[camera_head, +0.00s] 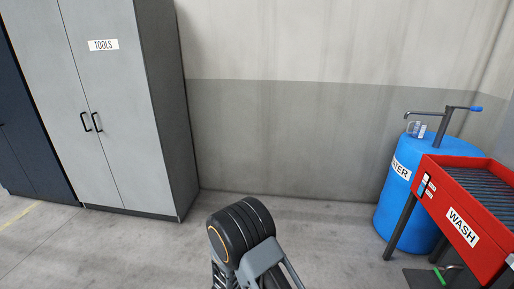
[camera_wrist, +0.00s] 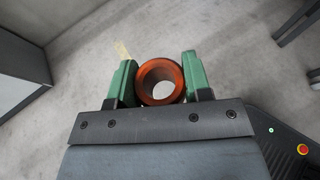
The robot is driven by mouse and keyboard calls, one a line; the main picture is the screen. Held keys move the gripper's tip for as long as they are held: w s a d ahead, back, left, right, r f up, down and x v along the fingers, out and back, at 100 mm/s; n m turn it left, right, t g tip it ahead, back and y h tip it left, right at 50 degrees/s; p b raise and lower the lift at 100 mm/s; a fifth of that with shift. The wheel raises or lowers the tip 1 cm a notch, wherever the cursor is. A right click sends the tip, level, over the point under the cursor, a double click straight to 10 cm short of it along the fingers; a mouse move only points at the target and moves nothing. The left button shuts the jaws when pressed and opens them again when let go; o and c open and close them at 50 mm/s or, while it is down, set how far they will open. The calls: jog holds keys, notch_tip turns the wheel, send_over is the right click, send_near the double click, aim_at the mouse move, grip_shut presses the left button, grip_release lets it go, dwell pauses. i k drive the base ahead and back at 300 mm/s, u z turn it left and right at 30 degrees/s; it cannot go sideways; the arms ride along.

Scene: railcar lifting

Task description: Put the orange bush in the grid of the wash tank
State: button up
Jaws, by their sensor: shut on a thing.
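In the wrist view, my gripper (camera_wrist: 160,84) is shut on the orange bush (camera_wrist: 144,83), a short ring with an open hole, held between two green fingers above the bare floor. In the head view the bush and the fingers are hidden; only my dark arm shows at the bottom middle. The red wash tank (camera_head: 465,225), marked WASH, stands on dark legs at the right edge. Its dark barred grid (camera_head: 487,187) shows inside the rim, and the tank's right part is cut off. My gripper is apart from the tank.
A blue water barrel (camera_head: 402,195) with a hand pump (camera_head: 442,122) stands behind and left of the tank. A grey tools cabinet (camera_head: 95,100) stands at the left against the wall. The floor (camera_head: 320,235) between cabinet and barrel is clear.

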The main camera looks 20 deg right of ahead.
aim_at(493, 203)
jog(key=z, duration=0.45)
jog(key=i, duration=1.4)
jog(key=z, duration=1)
